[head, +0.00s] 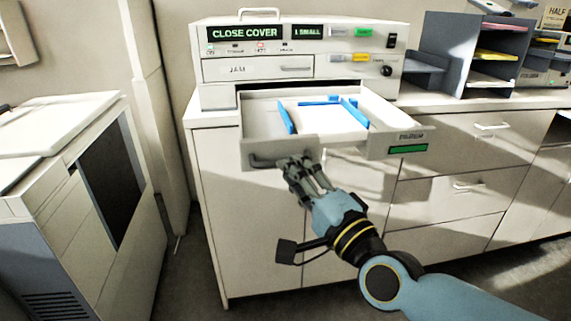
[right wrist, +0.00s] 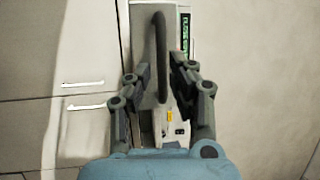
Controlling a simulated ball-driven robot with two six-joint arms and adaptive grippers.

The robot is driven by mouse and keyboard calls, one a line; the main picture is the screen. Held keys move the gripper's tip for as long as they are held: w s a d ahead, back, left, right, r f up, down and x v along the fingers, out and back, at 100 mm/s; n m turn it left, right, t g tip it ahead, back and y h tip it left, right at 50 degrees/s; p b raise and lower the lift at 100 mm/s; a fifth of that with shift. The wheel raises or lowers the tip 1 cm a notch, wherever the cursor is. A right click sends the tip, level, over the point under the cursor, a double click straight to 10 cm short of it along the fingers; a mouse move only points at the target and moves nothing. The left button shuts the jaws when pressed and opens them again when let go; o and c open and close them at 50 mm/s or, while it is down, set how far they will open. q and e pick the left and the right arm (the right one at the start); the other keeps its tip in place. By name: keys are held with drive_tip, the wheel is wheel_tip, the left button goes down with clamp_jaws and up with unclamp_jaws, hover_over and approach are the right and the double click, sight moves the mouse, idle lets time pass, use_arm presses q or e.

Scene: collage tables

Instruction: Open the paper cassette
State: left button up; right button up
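The paper cassette (head: 385,150) is a grey drawer drawn out of the printer, open at the top. White paper (head: 322,116) and blue guides (head: 288,121) show inside it. Its grey bar handle (head: 262,162) is on the front's left part, and it also shows in the right wrist view (right wrist: 159,40). My right gripper (head: 296,162) is at the handle's right part. In the right wrist view my fingers (right wrist: 158,79) are apart, with the handle between them and gaps visible on both sides. My left gripper is not in view.
The printer (head: 217,71) stands on a white cabinet (head: 232,220), with a lit "CLOSE COVER" sign (head: 245,32) and a closed "JAM" drawer (head: 258,69). Dark paper shelves (head: 466,50) stand to the right. Another machine (head: 60,200) is at the left. Floor shows between them.

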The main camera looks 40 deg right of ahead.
drive_tip(key=v, duration=0.8)
drive_tip(key=shift+s, duration=0.4)
drive_tip(key=shift+f, duration=0.1)
